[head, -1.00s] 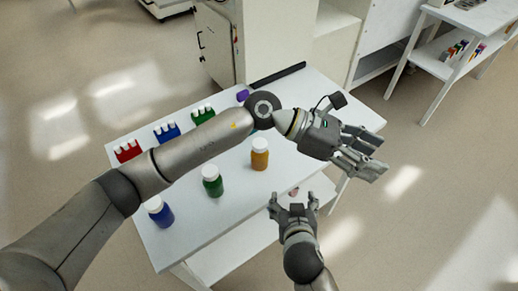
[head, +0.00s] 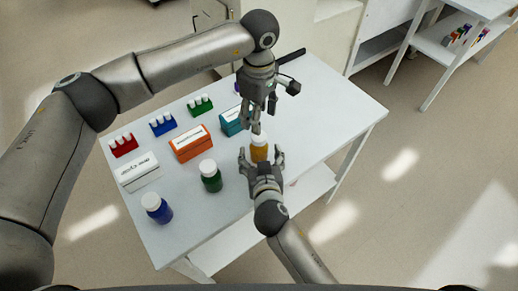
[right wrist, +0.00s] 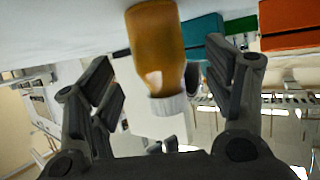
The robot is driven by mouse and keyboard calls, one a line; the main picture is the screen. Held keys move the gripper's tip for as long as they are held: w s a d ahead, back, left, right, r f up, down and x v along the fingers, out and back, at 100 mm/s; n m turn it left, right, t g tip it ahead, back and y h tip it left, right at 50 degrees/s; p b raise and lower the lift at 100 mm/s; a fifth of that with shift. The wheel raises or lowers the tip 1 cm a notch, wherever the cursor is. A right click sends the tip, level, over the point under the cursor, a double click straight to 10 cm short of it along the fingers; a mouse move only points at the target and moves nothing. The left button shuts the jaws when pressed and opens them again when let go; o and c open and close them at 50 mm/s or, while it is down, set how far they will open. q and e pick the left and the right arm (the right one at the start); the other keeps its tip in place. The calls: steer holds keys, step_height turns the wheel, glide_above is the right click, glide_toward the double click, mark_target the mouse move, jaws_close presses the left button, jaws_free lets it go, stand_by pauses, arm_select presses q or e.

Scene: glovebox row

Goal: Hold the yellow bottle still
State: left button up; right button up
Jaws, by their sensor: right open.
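The yellow bottle (head: 260,151) with its white cap stands upright on the white table. My right gripper (head: 262,158) is open, with one finger on each side of the bottle and no clear grip on it. In the right wrist view, which looks upside down, the bottle (right wrist: 157,45) shows between the spread fingers (right wrist: 165,90), apart from both. My left gripper (head: 257,122) points down just above the bottle's cap. Its fingers partly overlap one another, so its opening is unclear.
A green bottle (head: 211,178) and a blue bottle (head: 157,210) stand to the left. Behind are white (head: 140,173), orange (head: 191,146) and teal (head: 231,121) boxes, then red, blue and green racks of white-capped vials. The table's right part (head: 335,105) is clear.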

mark_target(260, 154)
steer(key=shift+x, duration=2.25)
jaws_close()
arm_select(q)
steer(key=m, duration=0.8)
steer(key=shift+m, duration=0.4)
steer(key=shift+f, duration=4)
steer(key=shift+c, duration=0.4)
